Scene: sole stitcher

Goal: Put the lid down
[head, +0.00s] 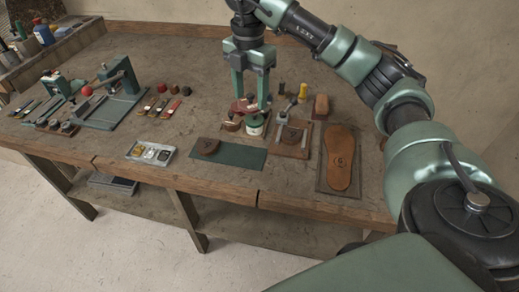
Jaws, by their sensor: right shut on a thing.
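My right gripper (251,104) reaches down from above over the middle of the workbench (185,75). It is shut on a small reddish-brown thing, which looks like the lid (243,106); the fingers partly hide it. A small pot (256,129) with a pale and green side stands just below the gripper, close to the right finger. At this size I cannot tell whether the lid touches the pot or a brown piece (232,124) beside it. My left gripper is not in view.
A green mat (240,157) with a leather piece lies in front. A wooden fixture (292,139), a sole (341,160) on a board and a brown block (321,106) stand to the right. A metal tray (150,153) and a green stitching device (115,85) are left.

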